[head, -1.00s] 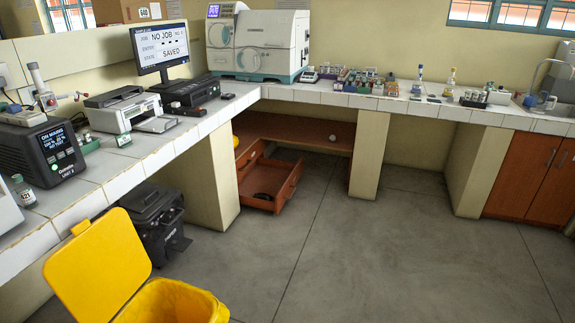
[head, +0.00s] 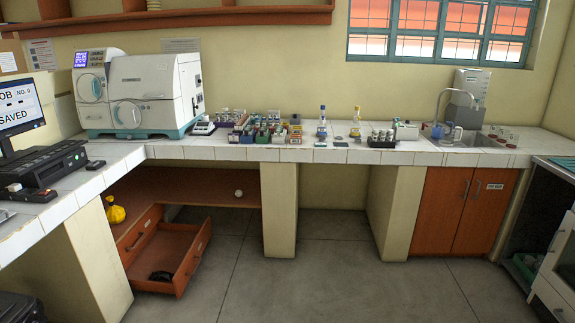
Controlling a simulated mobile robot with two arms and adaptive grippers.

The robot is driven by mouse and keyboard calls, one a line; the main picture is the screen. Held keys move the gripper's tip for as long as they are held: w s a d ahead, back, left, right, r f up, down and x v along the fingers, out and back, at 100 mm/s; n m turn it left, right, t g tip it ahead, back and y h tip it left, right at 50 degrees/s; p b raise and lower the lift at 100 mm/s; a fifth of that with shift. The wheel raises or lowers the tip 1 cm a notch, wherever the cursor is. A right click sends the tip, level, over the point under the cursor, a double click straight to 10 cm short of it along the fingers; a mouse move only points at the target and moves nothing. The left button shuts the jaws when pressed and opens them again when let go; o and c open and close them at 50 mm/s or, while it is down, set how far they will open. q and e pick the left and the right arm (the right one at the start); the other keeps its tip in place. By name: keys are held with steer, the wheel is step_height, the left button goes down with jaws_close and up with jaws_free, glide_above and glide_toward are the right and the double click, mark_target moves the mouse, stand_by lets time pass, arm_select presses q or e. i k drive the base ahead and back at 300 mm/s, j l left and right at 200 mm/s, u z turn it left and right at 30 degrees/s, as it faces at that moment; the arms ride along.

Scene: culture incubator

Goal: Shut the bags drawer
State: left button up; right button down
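A wooden drawer (head: 192,264) stands pulled out below the counter, left of centre in the head view. Its inside is visible, with a dark object (head: 161,276) lying on its floor. The drawer belongs to a reddish-brown wooden unit (head: 138,236) under the corner of the counter. No label naming it as the bags drawer is readable. Neither of my grippers shows in this view.
The grey floor (head: 300,285) in front is clear.

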mark_target(178, 250)
steer(key=i+u, duration=0.3)
steer(key=i, duration=0.25)
steer(key=i+l+u, duration=0.1)
steer(key=i+u, duration=0.25)
steer(key=i, duration=0.2)
steer(key=i+l+u, duration=0.3)
steer(key=i, duration=0.25)
